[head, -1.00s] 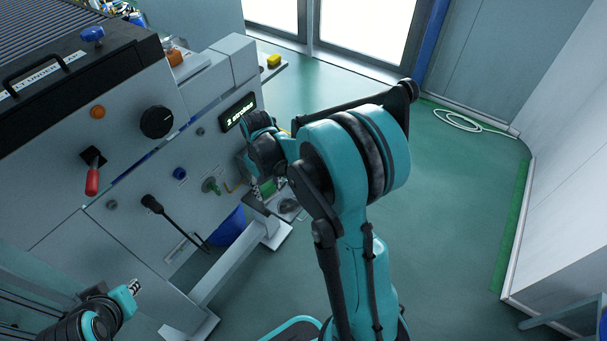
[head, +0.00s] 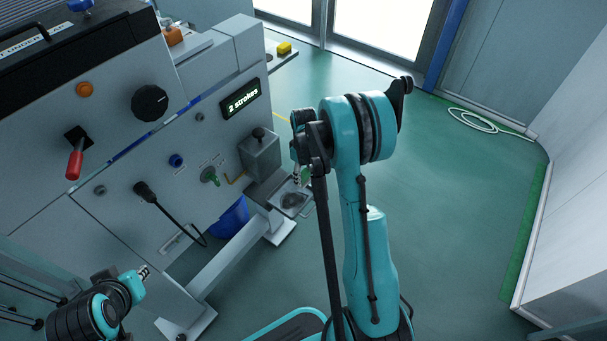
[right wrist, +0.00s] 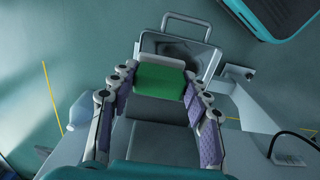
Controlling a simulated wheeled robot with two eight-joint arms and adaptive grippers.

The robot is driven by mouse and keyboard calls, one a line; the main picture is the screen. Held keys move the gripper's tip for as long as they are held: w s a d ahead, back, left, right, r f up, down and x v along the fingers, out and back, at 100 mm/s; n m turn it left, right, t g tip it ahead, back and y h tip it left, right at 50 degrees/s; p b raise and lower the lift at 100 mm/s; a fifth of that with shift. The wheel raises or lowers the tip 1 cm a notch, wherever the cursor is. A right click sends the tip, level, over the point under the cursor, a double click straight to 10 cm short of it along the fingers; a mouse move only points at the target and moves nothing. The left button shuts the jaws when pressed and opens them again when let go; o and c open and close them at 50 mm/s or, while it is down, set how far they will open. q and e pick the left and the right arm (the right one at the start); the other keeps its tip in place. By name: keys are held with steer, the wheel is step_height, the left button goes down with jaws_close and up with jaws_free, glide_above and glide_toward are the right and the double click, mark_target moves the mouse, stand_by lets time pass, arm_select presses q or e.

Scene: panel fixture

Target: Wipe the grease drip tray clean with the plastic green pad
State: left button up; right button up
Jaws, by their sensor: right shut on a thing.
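The grease drip tray (head: 290,201) is a shallow metal tray low at the panel's right end, with a dark smear inside. It also shows in the right wrist view (right wrist: 212,62), with a wire handle at its far side and its near part hidden behind the pad. My right gripper (right wrist: 157,88) is shut on the green pad (right wrist: 160,82), held by its ends between the purple-lined fingers. In the head view the pad (head: 306,175) is a small green patch above the tray; I cannot tell whether it touches. My left gripper (head: 144,271) is at lower left, away from the tray; its jaw gap is unclear.
The panel fixture (head: 125,170) fills the left, with knobs, a red-handled lever and a display (head: 241,98) reading "2 strokes". A grey box (head: 259,154) stands beside the tray. A blue bin (head: 230,217) is below. Floor on the right is open, with a coiled hose (head: 480,120).

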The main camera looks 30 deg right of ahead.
step_height(320, 180, down, 6)
steer(key=b, duration=0.4)
steer(key=shift+r, duration=0.15)
steer(key=shift+f, duration=1.05)
steer(key=shift+f, duration=0.25)
steer(key=shift+a, duration=0.15)
